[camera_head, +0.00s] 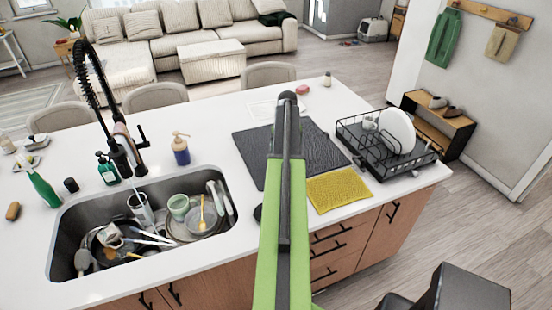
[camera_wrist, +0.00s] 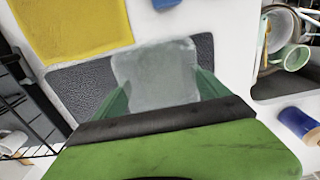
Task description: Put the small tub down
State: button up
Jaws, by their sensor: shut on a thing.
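The small tub (camera_wrist: 155,72), a pale, cloudy see-through container, is held between the green fingers of my gripper (camera_wrist: 160,92) in the wrist view. The fingers grip it from both sides. Behind it lies the dark textured mat (camera_head: 325,150), which also shows in the wrist view (camera_wrist: 85,88). In the head view my arm reaches over this mat, and it hides the gripper and tub. I cannot tell how high the tub is above the mat.
A yellow cloth (camera_head: 338,190) lies at the mat's near edge. A black dish rack (camera_head: 365,150) with a white plate (camera_head: 397,130) stands to the right. A sink full of dishes (camera_head: 228,235) and a blue soap bottle (camera_head: 181,152) are to the left. Bare white counter lies between sink and mat.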

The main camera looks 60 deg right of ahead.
jog(key=w+d+f+b, duration=0.1)
jog(key=w+f, duration=0.1)
jog(key=w, duration=0.1)
jog(key=w+d+f+b, duration=0.1)
jog(key=w+f+b, duration=0.1)
jog(key=w+d+f+b, duration=0.1)
jog(key=w+b, duration=0.1)
jog(key=w, duration=0.1)
jog(key=shift+w+d+f, duration=0.35)
jog(key=shift+f, duration=0.05)
notch_tip(320, 180, down, 4)
jog(key=b, duration=0.4)
jog(key=shift+f, duration=0.2)
jog(key=shift+r, duration=0.3)
jog(key=shift+f, duration=0.25)
jog(key=o, duration=1.2)
jog(key=shift+r, duration=0.15)
notch_tip(320, 180, up, 12)
jog(key=p, duration=1.2)
jog(key=shift+r, duration=0.15)
